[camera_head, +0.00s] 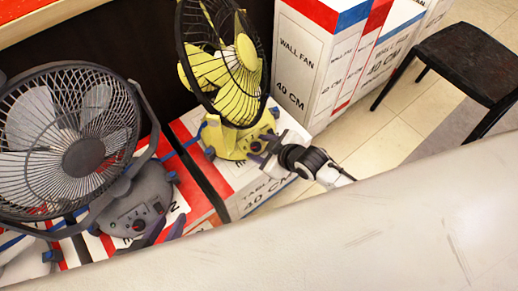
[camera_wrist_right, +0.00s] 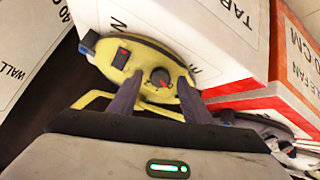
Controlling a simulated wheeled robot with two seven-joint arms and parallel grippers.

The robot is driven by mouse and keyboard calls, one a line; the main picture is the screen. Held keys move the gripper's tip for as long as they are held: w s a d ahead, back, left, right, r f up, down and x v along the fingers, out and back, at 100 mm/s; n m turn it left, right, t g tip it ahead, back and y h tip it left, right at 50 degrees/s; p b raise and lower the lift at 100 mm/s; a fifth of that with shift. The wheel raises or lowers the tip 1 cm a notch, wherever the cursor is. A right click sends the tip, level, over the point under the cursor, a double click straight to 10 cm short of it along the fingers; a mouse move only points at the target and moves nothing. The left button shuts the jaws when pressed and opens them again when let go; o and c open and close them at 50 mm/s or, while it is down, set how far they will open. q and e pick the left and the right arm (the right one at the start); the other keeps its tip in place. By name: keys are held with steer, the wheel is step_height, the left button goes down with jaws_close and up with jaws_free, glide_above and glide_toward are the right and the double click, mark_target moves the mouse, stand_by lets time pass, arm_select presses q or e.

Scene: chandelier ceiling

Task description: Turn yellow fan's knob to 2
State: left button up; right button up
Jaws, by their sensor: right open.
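The yellow fan (camera_head: 238,95) stands on a box in the head view, its base (camera_head: 232,140) facing my right gripper (camera_head: 266,148). The right wrist view shows the yellow base (camera_wrist_right: 142,62) with a round dark knob (camera_wrist_right: 160,78) with a red mark, and a rocker switch (camera_wrist_right: 122,58) to its left. In that view my right gripper (camera_wrist_right: 160,82) is open, its two fingertips on either side of the knob; I cannot tell whether they touch it. The knob's number marks are too small to read.
A grey fan (camera_head: 75,140) stands left of the yellow fan, with its own base and knob (camera_head: 138,224). Wall fan boxes (camera_head: 312,60) stand behind on the right. A black stool (camera_head: 465,62) is at the far right. Tiled floor (camera_head: 385,140) lies open between.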

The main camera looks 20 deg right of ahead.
steer(key=shift+w+a+f, duration=0.15)
steer(key=shift+w+f, duration=0.05)
steer(key=shift+w, duration=0.05)
